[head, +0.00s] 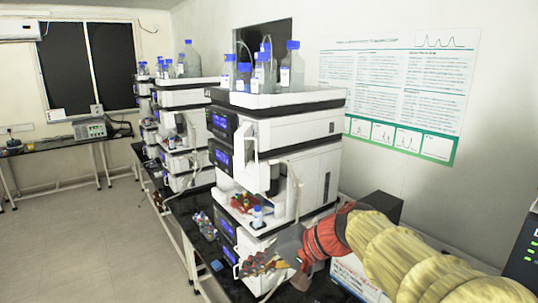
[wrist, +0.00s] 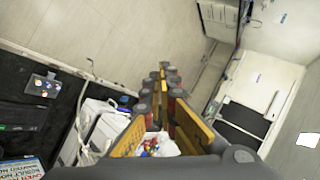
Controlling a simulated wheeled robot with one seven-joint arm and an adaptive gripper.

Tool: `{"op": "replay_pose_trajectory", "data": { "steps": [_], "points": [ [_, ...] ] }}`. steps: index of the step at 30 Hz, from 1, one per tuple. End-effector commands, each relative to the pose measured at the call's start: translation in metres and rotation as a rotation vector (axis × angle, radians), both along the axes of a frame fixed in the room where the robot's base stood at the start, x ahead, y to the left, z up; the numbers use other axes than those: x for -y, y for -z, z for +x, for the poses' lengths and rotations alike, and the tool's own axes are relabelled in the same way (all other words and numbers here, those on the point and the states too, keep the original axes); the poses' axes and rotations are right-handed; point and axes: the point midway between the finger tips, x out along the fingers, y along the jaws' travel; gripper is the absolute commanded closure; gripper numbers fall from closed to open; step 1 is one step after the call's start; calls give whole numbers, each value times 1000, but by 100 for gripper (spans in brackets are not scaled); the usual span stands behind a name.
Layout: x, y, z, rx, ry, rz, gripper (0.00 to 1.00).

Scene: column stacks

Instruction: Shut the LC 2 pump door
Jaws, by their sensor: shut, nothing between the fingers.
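The nearest white instrument stack (head: 300,135) stands on the black bench in the head view. A narrow white door panel (head: 245,150) sticks out at its front left, swung open. Below it is an open bay (head: 262,185) with coloured parts and a small blue-capped bottle. I cannot read any LC 2 label. My gripper (head: 250,265) is low in front of this stack, below the open panel and apart from it. In the wrist view my gripper (wrist: 164,72) is shut and empty, and points over the floor.
Blue-capped bottles (head: 265,72) stand in the tray on top of the nearest stack. More stacks (head: 190,110) stand farther along the bench. Small vials (head: 203,225) sit at the bench's front edge. The floor (head: 80,240) at left is clear.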

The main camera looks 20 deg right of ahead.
Motion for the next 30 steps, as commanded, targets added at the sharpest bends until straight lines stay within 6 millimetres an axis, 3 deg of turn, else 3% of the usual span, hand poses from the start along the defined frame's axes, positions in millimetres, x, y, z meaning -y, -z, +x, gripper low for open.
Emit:
{"op": "replay_pose_trajectory", "data": {
  "steps": [1, 6, 12, 15, 20, 30],
  "points": [
    [21, -28, 23, 28, 52, 77, 100],
    [99, -101, 85, 183, 205, 308, 100],
    [191, -158, 119, 359, 345, 471, 100],
    [218, -173, 124, 414, 383, 509, 100],
    [231, -180, 131, 445, 404, 531, 100],
    [206, -180, 182, 442, 401, 532, 100]
  ]
}}
